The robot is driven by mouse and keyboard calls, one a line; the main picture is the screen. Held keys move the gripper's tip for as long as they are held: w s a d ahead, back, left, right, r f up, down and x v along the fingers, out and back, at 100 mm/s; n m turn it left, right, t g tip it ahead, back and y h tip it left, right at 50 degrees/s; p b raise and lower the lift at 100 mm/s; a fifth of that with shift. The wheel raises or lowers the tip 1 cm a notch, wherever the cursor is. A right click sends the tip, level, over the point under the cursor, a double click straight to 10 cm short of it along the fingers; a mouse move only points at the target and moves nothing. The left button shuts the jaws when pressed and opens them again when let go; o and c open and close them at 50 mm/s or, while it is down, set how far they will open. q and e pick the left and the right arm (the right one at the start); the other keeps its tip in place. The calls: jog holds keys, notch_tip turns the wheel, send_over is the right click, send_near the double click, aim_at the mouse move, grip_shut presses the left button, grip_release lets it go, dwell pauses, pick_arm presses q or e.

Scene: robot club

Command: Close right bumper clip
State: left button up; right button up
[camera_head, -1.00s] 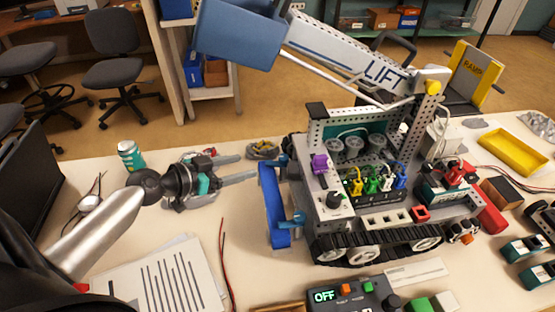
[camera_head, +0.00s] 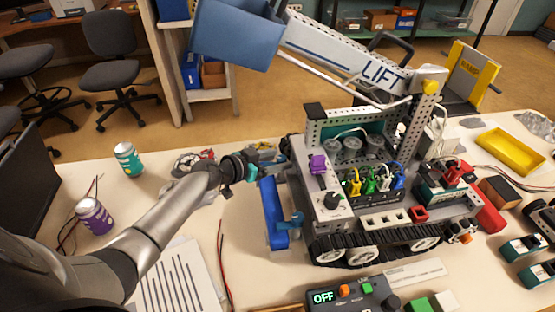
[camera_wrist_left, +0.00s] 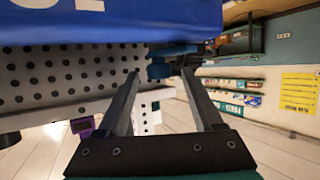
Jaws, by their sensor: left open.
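The small tracked robot (camera_head: 330,215) stands on the table with a long blue bumper (camera_head: 272,222) across its left-hand end. The bumper also shows at the top of the left wrist view (camera_wrist_left: 110,22). A blue clip (camera_head: 295,218) sits at the bumper's near end. Another blue clip (camera_wrist_left: 168,62) shows in the left wrist view, under the bumper by a perforated grey plate. My left gripper (camera_head: 272,172) is open at the bumper's far end. Its fingers (camera_wrist_left: 161,76) point at this clip; I cannot tell if they touch it. My right gripper is not in view.
The lift arm (camera_head: 345,55) with its blue bucket (camera_head: 235,35) hangs above and behind the bumper. A control box (camera_head: 350,297) lies in front. A teal can (camera_head: 127,160) and a purple can (camera_head: 94,216) stand at the left. Papers (camera_head: 170,280) and a red-black cable (camera_head: 222,265) lie on the table.

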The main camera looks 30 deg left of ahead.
pick_arm(q)
jog(key=shift+w+d+f, duration=0.1)
jog(key=shift+w+d, duration=0.05)
jog(key=shift+w, duration=0.15)
grip_shut()
dwell(0.5)
